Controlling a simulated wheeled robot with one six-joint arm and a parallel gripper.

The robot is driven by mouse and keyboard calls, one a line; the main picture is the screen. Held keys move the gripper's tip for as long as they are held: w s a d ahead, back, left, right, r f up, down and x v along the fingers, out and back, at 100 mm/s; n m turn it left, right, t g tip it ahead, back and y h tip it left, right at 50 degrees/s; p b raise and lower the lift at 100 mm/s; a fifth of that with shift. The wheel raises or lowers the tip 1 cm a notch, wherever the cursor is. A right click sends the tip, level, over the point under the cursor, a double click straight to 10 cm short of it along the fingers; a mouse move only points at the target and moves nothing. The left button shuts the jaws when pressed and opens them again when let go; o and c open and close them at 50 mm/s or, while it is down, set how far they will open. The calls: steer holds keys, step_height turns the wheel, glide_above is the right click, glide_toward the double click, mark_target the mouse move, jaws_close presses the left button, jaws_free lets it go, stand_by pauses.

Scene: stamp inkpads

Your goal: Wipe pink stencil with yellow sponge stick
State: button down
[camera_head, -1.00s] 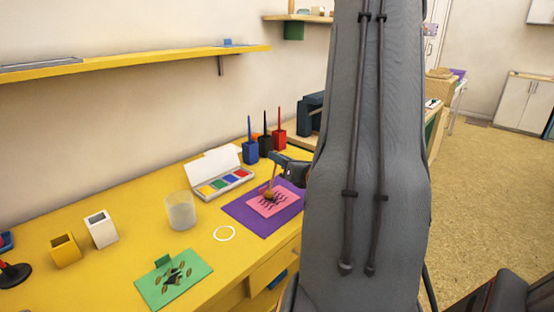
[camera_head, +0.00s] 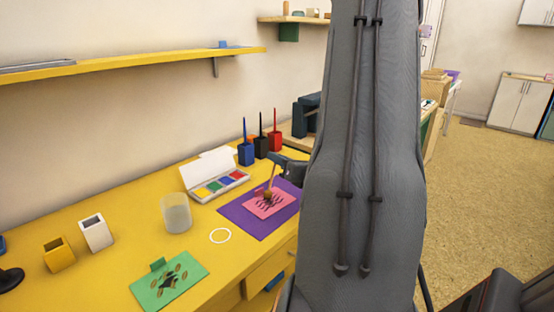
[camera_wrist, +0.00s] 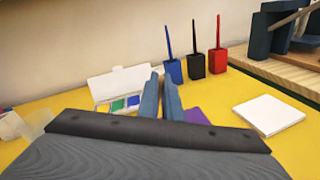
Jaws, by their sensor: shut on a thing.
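The pink stencil (camera_head: 264,204) with dark cut-out marks lies on a purple sheet (camera_head: 236,219) on the yellow table. My gripper (camera_head: 275,160) is over the far side of the stencil. It is shut on the sponge stick (camera_head: 271,180), a thin brownish stick held upright, with its tip at the stencil. Whether the tip touches the stencil I cannot tell for sure. In the wrist view my gripper's two blue-grey fingers (camera_wrist: 161,95) are close together, and the stick and stencil are hidden there.
An open inkpad box (camera_head: 219,186) and blue, black and red holders (camera_head: 261,147) stand behind. A white square (camera_wrist: 268,115) lies right in the wrist view.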

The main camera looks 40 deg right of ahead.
steer(key=shift+a, duration=0.45)
steer(key=shift+a, duration=0.45)
steer(key=shift+d, duration=0.15)
steer(key=shift+d, duration=1.15)
steer(key=shift+r, duration=0.45)
steer(key=shift+s, duration=0.1)
